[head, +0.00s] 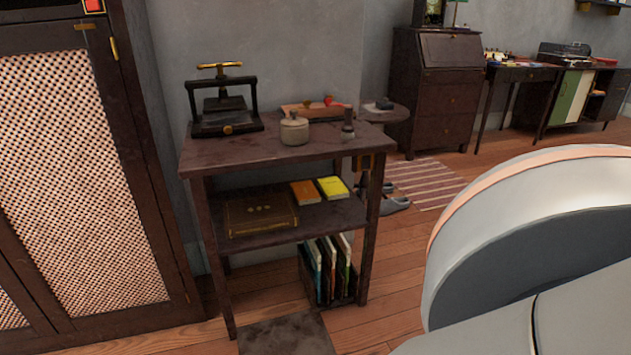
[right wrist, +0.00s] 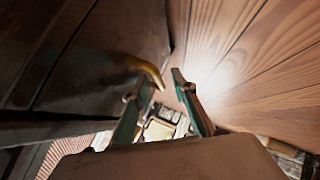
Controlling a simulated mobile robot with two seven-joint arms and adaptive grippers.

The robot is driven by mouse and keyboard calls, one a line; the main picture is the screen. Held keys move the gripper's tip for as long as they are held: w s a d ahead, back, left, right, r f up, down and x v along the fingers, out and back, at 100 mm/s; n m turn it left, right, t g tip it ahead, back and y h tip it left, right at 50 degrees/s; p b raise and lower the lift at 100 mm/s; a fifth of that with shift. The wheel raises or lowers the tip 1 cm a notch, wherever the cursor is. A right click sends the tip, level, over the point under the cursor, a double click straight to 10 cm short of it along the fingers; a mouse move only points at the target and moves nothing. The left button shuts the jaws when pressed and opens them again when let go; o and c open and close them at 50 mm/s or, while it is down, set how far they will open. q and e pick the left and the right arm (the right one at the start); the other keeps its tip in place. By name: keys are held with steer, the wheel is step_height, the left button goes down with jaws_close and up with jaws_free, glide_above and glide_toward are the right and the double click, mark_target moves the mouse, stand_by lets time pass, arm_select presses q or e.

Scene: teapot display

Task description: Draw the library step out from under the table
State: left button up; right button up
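The table (head: 322,160) is dark wood with a lower shelf. At the bottom edge of the head view, a dark flat top (head: 285,335) shows low at its foot; it looks like the library step, and its lower part is cut off. In the right wrist view, a dark wooden surface (right wrist: 100,55), probably the step, carries a curved brass handle (right wrist: 150,72). My right gripper (right wrist: 164,82) has its fingers apart, with the handle's end between or just in front of the fingertips. I cannot tell whether they touch. My left gripper is not in view.
A rack of magazines (head: 330,270) stands on the floor under the table, right of the dark top. A cabinet with woven panels (head: 85,180) stands close on the left. A press (head: 225,105) and small pots are on the table. Wooden floor (head: 400,265) is open to the right.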

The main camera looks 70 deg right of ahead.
steer(key=v, duration=1.2)
stand_by(0.3)
